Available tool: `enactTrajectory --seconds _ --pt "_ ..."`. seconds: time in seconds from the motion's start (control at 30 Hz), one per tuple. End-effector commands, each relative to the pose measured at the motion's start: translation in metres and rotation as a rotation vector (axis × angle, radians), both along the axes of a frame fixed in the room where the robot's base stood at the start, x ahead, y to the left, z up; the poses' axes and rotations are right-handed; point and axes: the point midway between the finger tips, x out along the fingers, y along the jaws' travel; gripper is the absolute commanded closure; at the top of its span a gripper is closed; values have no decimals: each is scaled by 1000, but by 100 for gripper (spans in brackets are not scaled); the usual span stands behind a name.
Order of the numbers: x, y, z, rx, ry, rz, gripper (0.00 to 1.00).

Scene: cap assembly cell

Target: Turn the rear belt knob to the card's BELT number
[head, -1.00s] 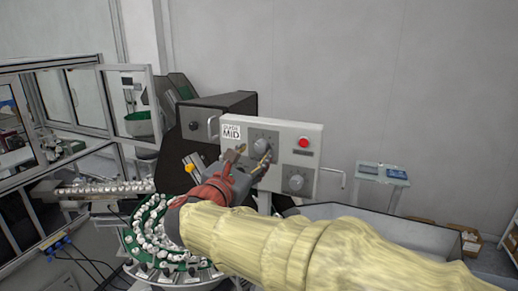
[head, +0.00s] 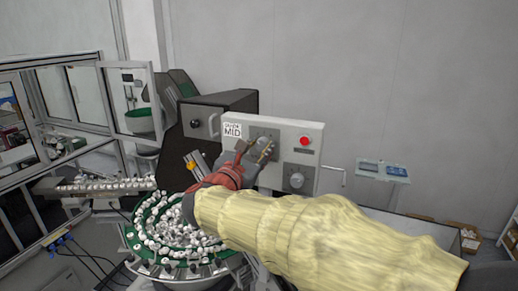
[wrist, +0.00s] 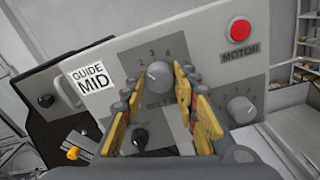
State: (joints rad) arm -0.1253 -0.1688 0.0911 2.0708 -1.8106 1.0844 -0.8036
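A light grey control panel (head: 290,130) faces me with a white card (wrist: 91,80) at its left. The card reads GUIDE MID; I see no BELT number on it. A grey knob (wrist: 159,75) sits on a dial plate with numbers above it and a partly hidden label that seems to begin BELT. My gripper (wrist: 153,90) is open in front of this plate, with the knob showing between its yellow-padded fingers. I cannot tell if they touch it. In the head view my gripper (head: 254,150) partly covers this plate. A black knob (wrist: 140,138) shows lower between the fingers.
A second grey dial knob (wrist: 241,109) is at the panel's lower right, below a red MOTOR button (wrist: 240,30). A dark box (head: 225,103) stands behind left. A green round feeder (head: 140,245) with many white caps is below. A small stand (head: 385,172) is at the right.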

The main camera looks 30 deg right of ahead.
Motion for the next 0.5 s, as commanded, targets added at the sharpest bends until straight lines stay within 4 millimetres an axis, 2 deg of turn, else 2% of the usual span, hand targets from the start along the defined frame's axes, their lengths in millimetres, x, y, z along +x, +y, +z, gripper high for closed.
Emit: enactTrajectory --seconds 0.43,0.5 --pt "0 0 0 0 0 0 97" --pt "0 0 0 1 -1 0 97"
